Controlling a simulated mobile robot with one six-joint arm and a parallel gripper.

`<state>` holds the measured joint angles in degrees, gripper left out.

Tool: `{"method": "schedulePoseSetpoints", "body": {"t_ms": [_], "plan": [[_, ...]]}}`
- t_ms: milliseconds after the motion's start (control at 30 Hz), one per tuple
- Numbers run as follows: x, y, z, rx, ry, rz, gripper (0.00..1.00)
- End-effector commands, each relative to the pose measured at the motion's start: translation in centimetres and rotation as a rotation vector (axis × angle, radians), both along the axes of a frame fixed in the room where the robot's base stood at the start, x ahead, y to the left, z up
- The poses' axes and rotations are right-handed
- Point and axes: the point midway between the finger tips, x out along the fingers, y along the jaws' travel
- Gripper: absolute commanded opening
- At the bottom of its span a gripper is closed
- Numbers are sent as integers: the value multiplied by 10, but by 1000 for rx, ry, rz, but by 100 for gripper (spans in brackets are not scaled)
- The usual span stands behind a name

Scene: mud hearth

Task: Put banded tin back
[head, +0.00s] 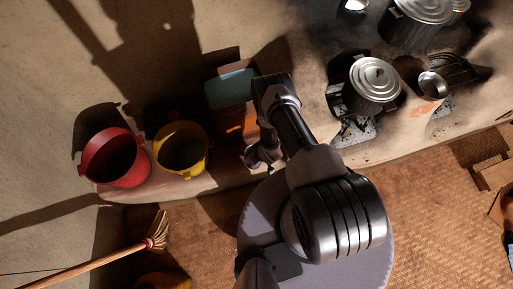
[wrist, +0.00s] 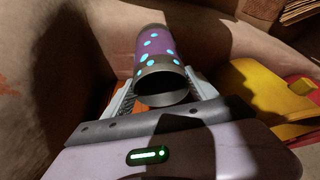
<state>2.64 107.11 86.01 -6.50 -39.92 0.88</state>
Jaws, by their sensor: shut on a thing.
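A purple tin (wrist: 155,45) with light-blue dots and a grey metal band at its near end lies between the fingers of my gripper (wrist: 163,82) in the wrist view. My gripper is shut on it, one finger on each side. The tin's near end looks dark and round, and its far end points away from me. No other tin that I can make out as banded shows. In the head view my arm hides the gripper and the tin.
A red bucket (head: 113,158) and a yellow bucket (head: 181,150) stand on the ledge at the left. A teal-topped box (head: 231,89) is behind my arm. A lidded metal pot (head: 374,80) sits on the hearth at the right. A broom (head: 120,258) lies at lower left.

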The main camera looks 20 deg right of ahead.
Motion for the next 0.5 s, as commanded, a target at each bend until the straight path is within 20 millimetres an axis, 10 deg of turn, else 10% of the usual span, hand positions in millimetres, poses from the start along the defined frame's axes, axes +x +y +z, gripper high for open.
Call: {"method": "schedulePoseSetpoints", "body": {"t_ms": [333, 500], "plan": [[53, -31, -8, -2, -3, -1, 3], [49, -29, -44, -1, 2, 1, 3]]}}
